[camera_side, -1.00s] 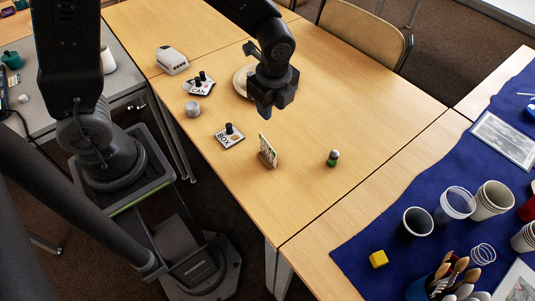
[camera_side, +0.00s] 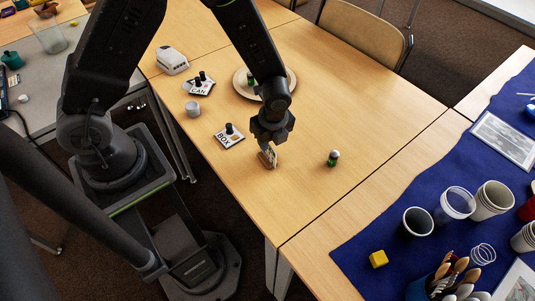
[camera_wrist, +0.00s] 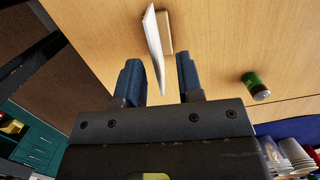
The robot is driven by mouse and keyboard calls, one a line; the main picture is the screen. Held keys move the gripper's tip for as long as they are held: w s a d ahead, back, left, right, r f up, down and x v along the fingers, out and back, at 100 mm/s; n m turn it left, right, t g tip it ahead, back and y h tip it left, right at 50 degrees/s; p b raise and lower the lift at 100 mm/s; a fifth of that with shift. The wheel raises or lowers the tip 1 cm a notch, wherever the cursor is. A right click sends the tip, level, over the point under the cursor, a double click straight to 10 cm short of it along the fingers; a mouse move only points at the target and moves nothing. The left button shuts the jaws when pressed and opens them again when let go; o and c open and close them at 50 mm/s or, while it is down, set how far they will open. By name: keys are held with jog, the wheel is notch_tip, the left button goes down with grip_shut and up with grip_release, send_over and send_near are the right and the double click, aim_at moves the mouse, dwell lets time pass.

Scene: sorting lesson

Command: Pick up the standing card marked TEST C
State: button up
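The standing card (camera_side: 270,151) is upright in a small wooden holder (camera_side: 267,159) near the table's front edge; its marking cannot be read now. In the wrist view the white card (camera_wrist: 155,48) shows nearly edge-on, with its wooden base (camera_wrist: 167,30) beyond. My gripper (camera_side: 271,136) is right above the card in the side view and hides its upper part. In the wrist view my gripper (camera_wrist: 159,72) is open, its two blue fingers on either side of the card with gaps showing on both sides.
A BOX card (camera_side: 228,141), a CAN card (camera_side: 198,89), a grey cylinder (camera_side: 193,109) and a white device (camera_side: 172,61) lie to the left. A round plate (camera_side: 290,78) is behind.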

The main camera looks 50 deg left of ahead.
aim_at(267, 157)
jog(key=shift+s+a+f, duration=0.1)
jog(key=shift+a+f, duration=0.1)
jog(key=shift+f, duration=0.75)
jog(key=shift+s+a+f, duration=0.1)
jog(key=shift+a+f, duration=0.1)
jog(key=shift+f, duration=0.7)
jog(key=shift+f, duration=0.25)
grip_shut()
